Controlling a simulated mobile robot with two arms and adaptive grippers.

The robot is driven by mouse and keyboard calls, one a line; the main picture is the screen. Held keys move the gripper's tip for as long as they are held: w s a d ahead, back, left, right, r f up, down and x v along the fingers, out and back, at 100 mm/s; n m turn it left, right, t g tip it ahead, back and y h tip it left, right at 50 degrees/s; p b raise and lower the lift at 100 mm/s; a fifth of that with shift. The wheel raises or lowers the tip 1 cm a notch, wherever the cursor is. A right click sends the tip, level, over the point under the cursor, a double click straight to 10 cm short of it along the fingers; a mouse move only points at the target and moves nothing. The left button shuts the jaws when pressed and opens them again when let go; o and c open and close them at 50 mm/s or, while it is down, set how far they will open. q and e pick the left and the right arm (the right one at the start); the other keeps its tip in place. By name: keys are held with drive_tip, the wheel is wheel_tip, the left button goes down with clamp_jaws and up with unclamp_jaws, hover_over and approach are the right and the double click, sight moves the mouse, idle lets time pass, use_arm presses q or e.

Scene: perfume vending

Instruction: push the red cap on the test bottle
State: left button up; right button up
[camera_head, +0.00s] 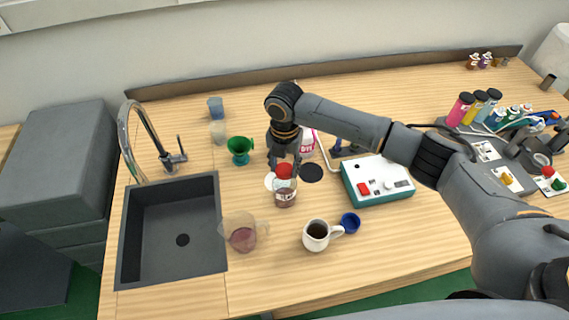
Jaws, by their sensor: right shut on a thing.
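The test bottle (285,195) is a small clear jar with a pale label and dark reddish contents, standing upright on the wooden counter in the head view. The red cap (285,171) is directly above its mouth, in line with it. I cannot tell whether the cap is seated or only resting there. My right gripper (284,163) reaches in from the right, points down, and is shut on the red cap. Its fingers hide part of the cap's top. My left gripper is out of view.
A white mug (316,237) and blue cap (350,222) stand in front, a glass pitcher (240,234) to the left. A green funnel cup (239,149) is behind left. A white-and-teal device (377,183) sits right, the sink (170,240) far left.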

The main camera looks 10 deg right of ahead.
drive_tip(key=shift+p, duration=0.3)
idle(0.4)
idle(0.3)
drive_tip(key=o, duration=1.3)
wheel_tip(320, 180, up, 3)
drive_tip(key=p, duration=0.2)
drive_tip(key=shift+f+p, duration=0.2)
drive_tip(key=shift+p, duration=0.1)
drive_tip(key=shift+r+p, duration=0.45)
drive_tip(key=shift+r, duration=1.7)
clamp_jaws()
